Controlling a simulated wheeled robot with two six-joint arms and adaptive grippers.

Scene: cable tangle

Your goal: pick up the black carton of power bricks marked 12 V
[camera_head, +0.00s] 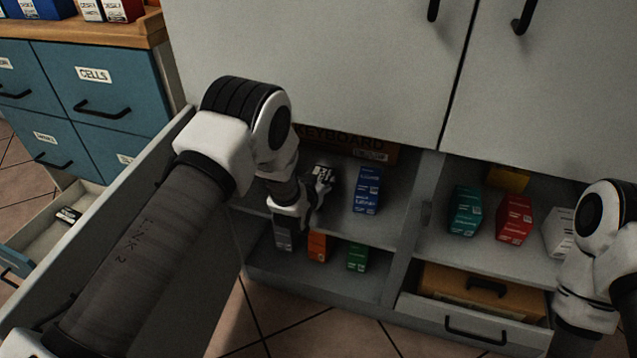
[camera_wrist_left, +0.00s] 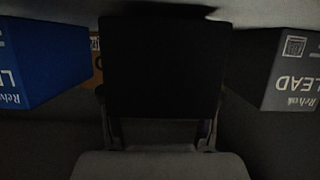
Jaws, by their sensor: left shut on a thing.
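My left gripper (camera_head: 319,186) reaches into the open cabinet, on the upper shelf of the left bay. In the left wrist view it is shut on a black carton (camera_wrist_left: 165,65), with one finger at each side of its lower part. The carton's near face is dark and I cannot read a 12 V mark on it. In the head view the gripper and forearm hide most of the carton. My right arm shows at the right edge of the head view, but its gripper is out of view.
A blue carton (camera_head: 367,190) stands right of the gripper; a grey carton marked LEAD (camera_wrist_left: 288,75) is on its other side. Orange (camera_head: 317,246) and green (camera_head: 357,257) cartons stand on the shelf below. A keyboard box (camera_head: 350,142) lies behind. A divider (camera_head: 418,215) bounds the bay.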

